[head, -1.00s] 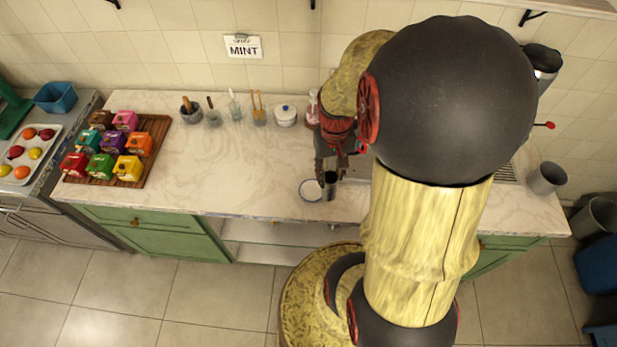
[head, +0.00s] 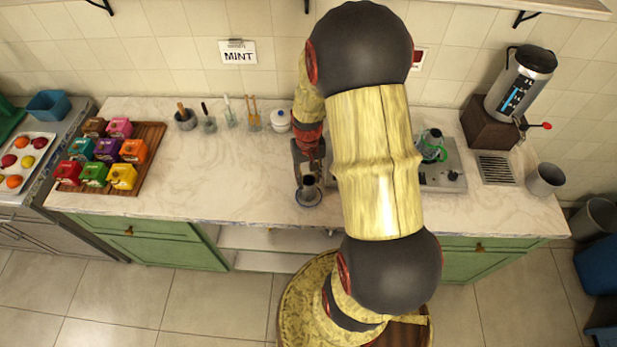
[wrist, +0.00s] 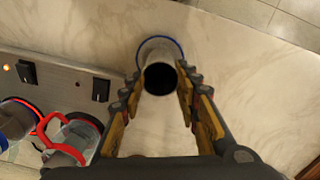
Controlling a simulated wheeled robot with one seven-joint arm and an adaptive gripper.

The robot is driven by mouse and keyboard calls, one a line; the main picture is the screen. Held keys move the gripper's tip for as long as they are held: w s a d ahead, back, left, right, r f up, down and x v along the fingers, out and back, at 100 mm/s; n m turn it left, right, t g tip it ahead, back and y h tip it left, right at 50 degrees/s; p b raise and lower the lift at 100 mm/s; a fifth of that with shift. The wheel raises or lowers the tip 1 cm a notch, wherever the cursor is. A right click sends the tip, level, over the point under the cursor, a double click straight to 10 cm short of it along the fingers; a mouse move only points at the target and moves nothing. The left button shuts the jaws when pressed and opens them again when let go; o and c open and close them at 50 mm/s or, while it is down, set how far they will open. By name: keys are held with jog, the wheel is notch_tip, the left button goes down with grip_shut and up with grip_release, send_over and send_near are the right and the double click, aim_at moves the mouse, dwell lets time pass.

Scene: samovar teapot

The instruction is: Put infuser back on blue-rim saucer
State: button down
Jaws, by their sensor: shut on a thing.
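The infuser is a small dark-mouthed metal cup (wrist: 159,79), upright between the fingers of my gripper (wrist: 160,82). It also shows in the head view (head: 308,181), below my gripper (head: 307,170). The fingers are closed on its two sides. The blue-rim saucer (wrist: 160,41) lies on the counter, its far rim showing beyond the infuser in the wrist view. In the head view the saucer (head: 308,203) sits under and just in front of the infuser. The infuser hides part of the saucer, and I cannot tell whether they touch.
In the head view, a samovar (head: 520,85) stands right and a tray of coloured boxes (head: 150,150) left. The counter left of the saucer (head: 220,185) is clear.

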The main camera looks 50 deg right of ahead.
jog(key=shift+f, duration=0.15)
jog(key=c, duration=1.3)
grip_release()
notch_tip(320, 180, up, 12)
jog(key=p, duration=0.1)
jog(key=a+r+n+t+h, duration=0.1)
jog(key=a+r+n+t, duration=0.15)
jog(key=a+r, duration=0.95)
jog(key=s+a+r+n+t, duration=0.1)
jog(key=s+a+r, duration=0.1)
jog(key=a+r, duration=0.1)
jog(key=s+a+r+n+t, duration=0.1)
jog(key=s+a+r, duration=0.2)
jog(key=a, duration=0.1)
jog(key=s+a+r+n+t, duration=0.1)
jog(key=s+a+r+n, duration=0.1)
jog(key=a+r, duration=0.1)
jog(key=shift+s+a+r+t+y, duration=0.1)
jog(key=shift+s+a+t+y, duration=0.15)
jog(key=shift+s+a+y, duration=0.15)
